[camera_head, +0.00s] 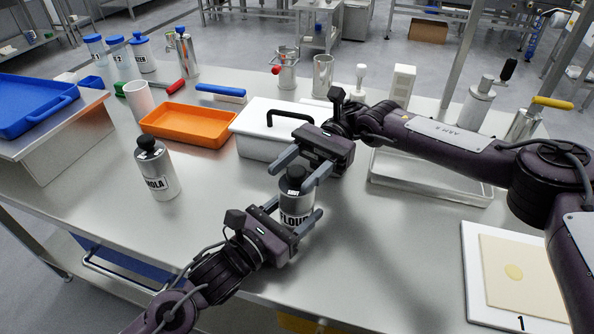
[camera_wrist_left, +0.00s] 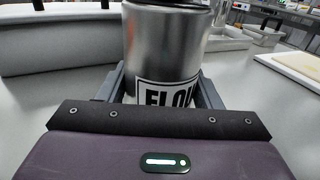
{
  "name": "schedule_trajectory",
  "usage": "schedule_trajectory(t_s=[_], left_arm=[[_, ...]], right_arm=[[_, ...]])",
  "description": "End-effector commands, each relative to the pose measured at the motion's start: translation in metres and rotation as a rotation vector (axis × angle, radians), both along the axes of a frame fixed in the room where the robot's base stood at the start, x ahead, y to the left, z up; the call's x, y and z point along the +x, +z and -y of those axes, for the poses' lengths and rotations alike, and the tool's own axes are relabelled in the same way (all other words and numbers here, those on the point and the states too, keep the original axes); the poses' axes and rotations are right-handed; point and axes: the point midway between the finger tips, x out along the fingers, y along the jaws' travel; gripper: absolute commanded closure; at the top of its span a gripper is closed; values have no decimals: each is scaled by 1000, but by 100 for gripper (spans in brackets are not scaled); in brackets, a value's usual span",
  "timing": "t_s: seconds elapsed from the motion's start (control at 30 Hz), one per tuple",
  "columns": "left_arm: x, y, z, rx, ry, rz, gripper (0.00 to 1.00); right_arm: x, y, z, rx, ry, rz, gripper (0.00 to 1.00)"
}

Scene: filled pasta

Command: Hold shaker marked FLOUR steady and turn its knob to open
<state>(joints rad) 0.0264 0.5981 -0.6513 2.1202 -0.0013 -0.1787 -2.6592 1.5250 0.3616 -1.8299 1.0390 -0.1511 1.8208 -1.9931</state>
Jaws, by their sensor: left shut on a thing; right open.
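The shaker marked FLOUR (camera_head: 294,206) stands upright on the steel table, a grey metal cylinder with a dark top. My left gripper (camera_head: 297,216) is shut around its lower body. The left wrist view shows the shaker's metal body and part of its label (camera_wrist_left: 166,93) between the fingers. The dark knob (camera_head: 295,173) sits on top of the shaker. My right gripper (camera_head: 296,170) is open, with its fingers on either side of the knob; I cannot tell whether they touch it. The knob is outside the left wrist view.
A second shaker with a label ending in OLA (camera_head: 156,172) stands to the left. A metal tray (camera_head: 430,190) and a white board with dough (camera_head: 470,262) lie to the right. The front-left tabletop is clear.

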Motion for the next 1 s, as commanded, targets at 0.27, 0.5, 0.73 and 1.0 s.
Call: schedule_trajectory(t_s=[0.27, 0.5, 0.73, 1.0], left_arm=[[1, 0, -1, 0, 2, 0, 74], [1, 0, -1, 0, 2, 0, 74], [1, 0, -1, 0, 2, 0, 74], [1, 0, -1, 0, 2, 0, 74]], right_arm=[[0, 50, 1, 4, 0, 4, 48], [0, 87, 0, 2, 1, 3, 48], [0, 96, 0, 0, 1, 1, 48], [0, 95, 0, 0, 0, 1, 48]])
